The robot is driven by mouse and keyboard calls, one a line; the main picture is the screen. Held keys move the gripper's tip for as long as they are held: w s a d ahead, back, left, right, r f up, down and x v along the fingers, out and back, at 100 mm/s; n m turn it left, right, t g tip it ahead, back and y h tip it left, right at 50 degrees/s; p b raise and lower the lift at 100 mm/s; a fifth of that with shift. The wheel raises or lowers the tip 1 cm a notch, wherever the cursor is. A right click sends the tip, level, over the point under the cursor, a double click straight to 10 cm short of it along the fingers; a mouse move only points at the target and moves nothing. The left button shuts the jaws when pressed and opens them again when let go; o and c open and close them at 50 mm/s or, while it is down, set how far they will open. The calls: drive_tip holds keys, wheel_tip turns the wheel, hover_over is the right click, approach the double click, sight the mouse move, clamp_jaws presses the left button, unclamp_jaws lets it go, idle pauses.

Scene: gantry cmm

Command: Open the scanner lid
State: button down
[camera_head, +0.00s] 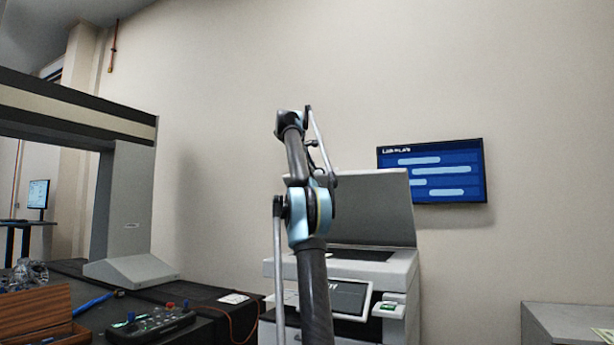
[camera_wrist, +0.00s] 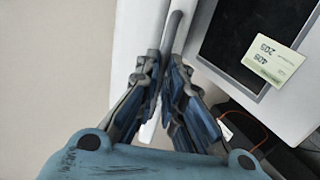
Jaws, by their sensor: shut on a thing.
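The scanner (camera_head: 395,270) is a white office machine against the wall, partly behind my arm in the head view. Its lid (camera_head: 375,205) is raised and stands steeply, with its grey underside facing out. In the wrist view my gripper (camera_wrist: 162,72) is shut on the lid's edge (camera_wrist: 176,30), a narrow grey and white strip running between the fingers. The dark scanner glass (camera_wrist: 250,35) lies uncovered to the right, with a pale printed card (camera_wrist: 272,60) at its edge. In the head view my gripper is mostly hidden by my arm.
A wall screen (camera_head: 432,172) hangs right of the lid. A black table at left holds a control box (camera_head: 150,325), a wooden box (camera_head: 38,310) and a grey gantry (camera_head: 125,200). A grey cabinet (camera_head: 565,322) stands at lower right. The wall above is clear.

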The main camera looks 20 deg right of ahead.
drive_tip(key=shift+w+r, duration=0.2)
drive_tip(key=shift+r, duration=0.05)
idle(0.3)
drive_tip(key=c, duration=1.7)
unclamp_jaws()
drive_tip(key=v, duration=1.1)
drive_tip(key=shift+s+a+r, duration=0.2)
drive_tip(key=shift+c, duration=0.6)
